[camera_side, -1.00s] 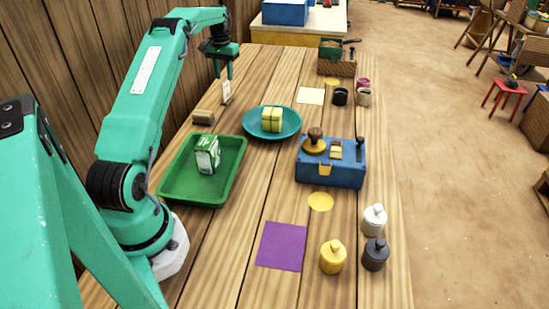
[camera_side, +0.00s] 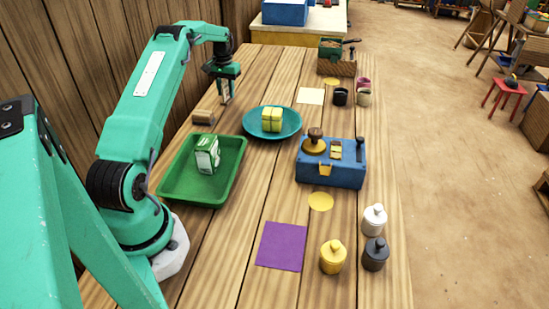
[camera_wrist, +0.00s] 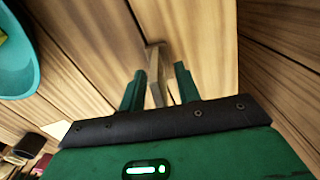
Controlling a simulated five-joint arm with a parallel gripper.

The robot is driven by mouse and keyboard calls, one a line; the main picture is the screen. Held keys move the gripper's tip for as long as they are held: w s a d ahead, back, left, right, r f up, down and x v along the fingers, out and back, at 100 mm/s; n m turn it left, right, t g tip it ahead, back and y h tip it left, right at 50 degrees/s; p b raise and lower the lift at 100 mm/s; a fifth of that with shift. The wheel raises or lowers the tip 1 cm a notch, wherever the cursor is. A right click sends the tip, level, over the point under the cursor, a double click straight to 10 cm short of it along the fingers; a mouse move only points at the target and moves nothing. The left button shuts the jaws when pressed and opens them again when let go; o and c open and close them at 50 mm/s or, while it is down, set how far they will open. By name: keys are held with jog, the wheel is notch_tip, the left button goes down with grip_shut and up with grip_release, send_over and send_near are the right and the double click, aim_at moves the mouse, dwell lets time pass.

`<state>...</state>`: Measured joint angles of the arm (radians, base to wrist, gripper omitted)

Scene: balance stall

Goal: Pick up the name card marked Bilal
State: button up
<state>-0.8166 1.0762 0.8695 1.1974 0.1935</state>
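A small upright card (camera_side: 225,90) stands on the table beyond the teal plate, partly hidden by my fingers. In the wrist view the card (camera_wrist: 156,72) is seen nearly edge-on, and no name on it can be read. My gripper (camera_side: 226,92) is lowered around it, pointing down. In the wrist view my gripper (camera_wrist: 160,88) has its two green fingers apart, one on either side of the card. A gap shows between the card and the right finger; the left finger is very close to the card, and I cannot tell whether they touch.
A small brown block (camera_side: 203,118) lies nearer the side camera. The teal plate (camera_side: 291,127) holds yellow-green blocks. The green tray (camera_side: 232,181) holds a green-white carton (camera_side: 207,155). A blue balance box (camera_side: 331,172) stands to the right. Table around the card is mostly clear.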

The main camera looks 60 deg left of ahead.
jog(key=shift+f, duration=0.4)
grip_shut()
